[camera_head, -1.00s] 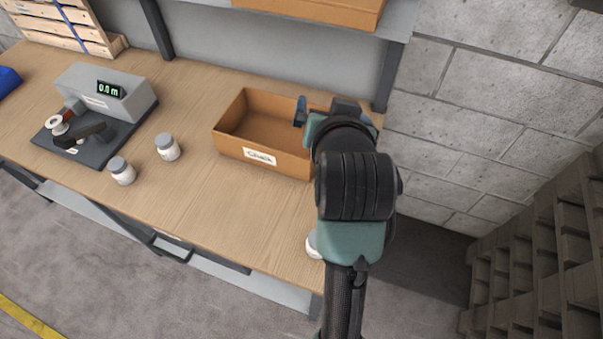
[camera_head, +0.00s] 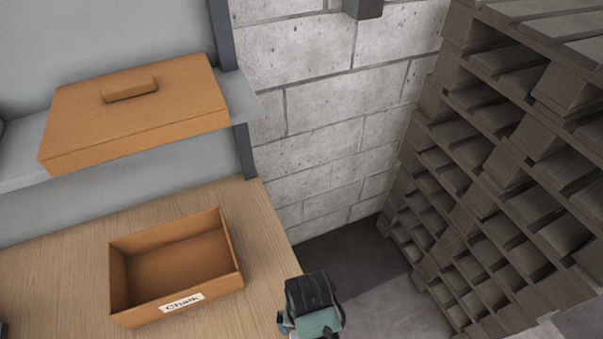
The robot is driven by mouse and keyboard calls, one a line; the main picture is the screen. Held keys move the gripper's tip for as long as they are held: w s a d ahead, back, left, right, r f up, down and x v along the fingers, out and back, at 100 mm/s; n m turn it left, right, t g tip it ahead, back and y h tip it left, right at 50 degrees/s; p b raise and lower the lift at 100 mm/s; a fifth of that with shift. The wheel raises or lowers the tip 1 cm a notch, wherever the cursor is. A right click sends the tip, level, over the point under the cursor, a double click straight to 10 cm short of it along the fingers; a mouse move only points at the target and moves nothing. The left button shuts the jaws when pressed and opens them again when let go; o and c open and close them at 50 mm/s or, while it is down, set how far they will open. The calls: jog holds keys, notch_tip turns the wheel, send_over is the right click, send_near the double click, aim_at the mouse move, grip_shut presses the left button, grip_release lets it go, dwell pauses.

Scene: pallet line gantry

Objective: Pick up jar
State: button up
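No jar can be made out clearly in the head view now.
An open, empty cardboard box labelled "Chalk" (camera_head: 179,303) stands on the wooden table (camera_head: 262,232). A closed brown box (camera_head: 140,112) lies on the grey shelf (camera_head: 243,97) above. Stacked pallets (camera_head: 470,190) stand right, near the block wall (camera_head: 310,110).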

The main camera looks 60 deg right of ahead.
jog(key=shift+w+a+f+p, duration=0.15)
jog(key=shift+a+f, duration=0.05)
jog(key=shift+f, duration=1.5)
jog(key=shift+w+a+f+p, duration=0.1)
jog(key=shift+a+f+p, duration=0.05)
jog(key=shift+f, duration=1.5)
jog(key=c, duration=1.5)
